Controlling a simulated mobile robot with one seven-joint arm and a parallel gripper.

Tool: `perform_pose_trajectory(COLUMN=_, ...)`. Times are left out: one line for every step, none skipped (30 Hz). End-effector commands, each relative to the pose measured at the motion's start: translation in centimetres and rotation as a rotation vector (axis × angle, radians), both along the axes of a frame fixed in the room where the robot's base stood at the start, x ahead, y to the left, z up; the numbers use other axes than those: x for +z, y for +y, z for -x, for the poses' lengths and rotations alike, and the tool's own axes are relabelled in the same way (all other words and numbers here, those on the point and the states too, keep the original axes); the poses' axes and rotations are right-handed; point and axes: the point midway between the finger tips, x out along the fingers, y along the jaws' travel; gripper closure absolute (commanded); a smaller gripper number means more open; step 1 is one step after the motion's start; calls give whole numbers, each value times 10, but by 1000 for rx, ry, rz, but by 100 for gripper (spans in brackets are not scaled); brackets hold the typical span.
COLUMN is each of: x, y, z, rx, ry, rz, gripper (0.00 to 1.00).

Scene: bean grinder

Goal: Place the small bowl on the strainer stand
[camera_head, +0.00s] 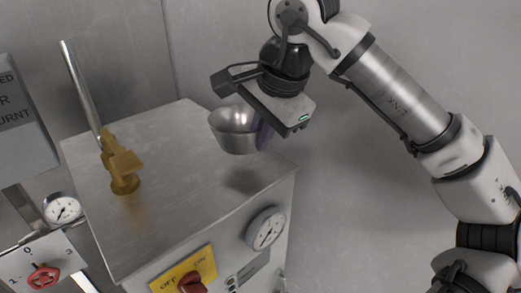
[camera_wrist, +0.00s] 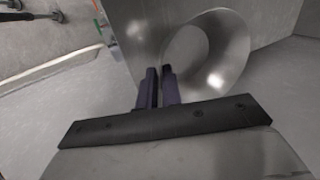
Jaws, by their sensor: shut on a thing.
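The small bowl (camera_head: 232,130) is a shiny steel bowl, held roughly upright above the right part of the metal worktop, with a soft shadow below it. My gripper (camera_head: 264,138) is shut on the bowl's right side in the head view. In the wrist view, the purple fingers (camera_wrist: 158,85) meet at the near left part of the bowl's rim (camera_wrist: 225,75). A gold-coloured fixture (camera_head: 123,172) stands on the left of the worktop, apart from the bowl; it may be the strainer stand, but I cannot tell for sure.
The steel worktop (camera_head: 185,215) is bare between the bowl and the gold fixture. A tall metal rod (camera_head: 80,88) rises beside the fixture. A sign box (camera_head: 15,110) and a gauge (camera_head: 62,208) are at the left. The cabinet front has a dial (camera_head: 266,229) and a red on-off knob (camera_head: 191,284).

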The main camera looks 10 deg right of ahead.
Motion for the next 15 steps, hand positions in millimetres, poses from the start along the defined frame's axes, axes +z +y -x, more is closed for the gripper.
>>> perform_pose_trajectory(x=-3, y=0, z=0, rx=0, ry=0, rz=0, gripper=100)
perform_pose_trajectory(x=-5, y=0, z=0, rx=0, ry=-1, rz=1, gripper=100)
perform_pose_trajectory(x=-8, y=0, z=0, rx=0, ry=-1, rz=-1, gripper=100)
perform_pose_trajectory(x=-11, y=0, z=0, rx=1, ry=-1, rz=0, gripper=100)
perform_pose_trajectory(x=-15, y=0, z=0, rx=1, ry=-1, rz=-2, gripper=100)
perform_pose_trajectory(x=-20, y=0, z=1, rx=1, ry=1, rz=-2, gripper=100)
perform_pose_trajectory(x=-25, y=0, z=0, rx=0, ry=1, rz=0, gripper=100)
perform_pose_trajectory(x=-29, y=-1, z=0, rx=-1, ry=1, rz=-1, gripper=100)
perform_pose_trajectory(x=-34, y=0, z=0, rx=0, ry=0, rz=-1, gripper=100)
perform_pose_trajectory(x=-38, y=0, z=0, rx=1, ry=0, rz=-1, gripper=100)
perform_pose_trajectory(x=-41, y=0, z=0, rx=0, ry=0, rz=-1, gripper=100)
perform_pose_trajectory(x=-43, y=0, z=0, rx=1, ry=-1, rz=0, gripper=100)
perform_pose_trajectory(x=-44, y=0, z=0, rx=1, ry=-2, rz=-1, gripper=100)
perform_pose_trajectory(x=-44, y=0, z=0, rx=1, ry=-2, rz=0, gripper=100)
perform_pose_trajectory(x=-44, y=0, z=0, rx=1, ry=-2, rz=0, gripper=100)
